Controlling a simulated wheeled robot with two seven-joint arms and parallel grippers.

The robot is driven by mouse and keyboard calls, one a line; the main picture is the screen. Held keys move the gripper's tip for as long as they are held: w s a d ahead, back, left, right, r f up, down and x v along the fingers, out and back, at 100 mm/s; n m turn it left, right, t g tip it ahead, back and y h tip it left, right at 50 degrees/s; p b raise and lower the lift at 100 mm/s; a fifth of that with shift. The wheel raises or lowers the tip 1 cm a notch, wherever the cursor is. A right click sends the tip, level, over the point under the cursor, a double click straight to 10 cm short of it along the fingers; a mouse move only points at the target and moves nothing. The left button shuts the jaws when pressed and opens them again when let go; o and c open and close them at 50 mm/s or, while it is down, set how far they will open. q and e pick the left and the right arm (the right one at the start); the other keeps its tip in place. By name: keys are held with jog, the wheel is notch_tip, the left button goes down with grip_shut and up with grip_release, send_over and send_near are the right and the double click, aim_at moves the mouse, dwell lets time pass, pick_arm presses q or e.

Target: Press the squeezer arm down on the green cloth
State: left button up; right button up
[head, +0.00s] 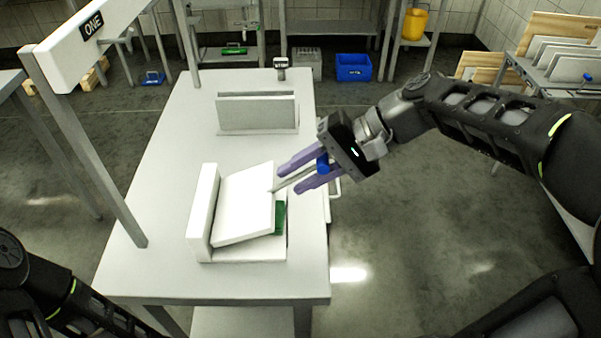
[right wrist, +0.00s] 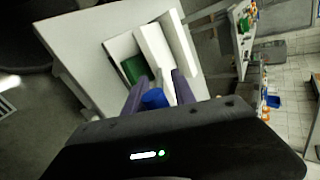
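The squeezer is a white base (head: 240,252) with an upright wall (head: 203,213) at its left. Its arm, a white plate (head: 245,204), is tilted over the base with its right side raised. The green cloth (head: 280,219) shows beneath the plate's right edge; the rest is hidden. In the right wrist view the cloth (right wrist: 134,69) lies beside the plate (right wrist: 154,50). A grey rod with a blue grip (head: 323,164) runs out from the plate. My right gripper (head: 288,178) has its purple fingers on either side of this blue grip (right wrist: 154,98), apparently closed on it. My left gripper is out of view.
The squeezer stands on a white table (head: 165,255); the table's left part is bare. Another white press-like piece (head: 257,114) stands farther back. A frame with a "ONE" sign (head: 91,26) rises at the left. A blue crate (head: 353,67) sits on the floor behind.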

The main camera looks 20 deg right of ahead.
jog(key=v, duration=0.8)
jog(key=shift+a, duration=0.1)
dwell(0.6)
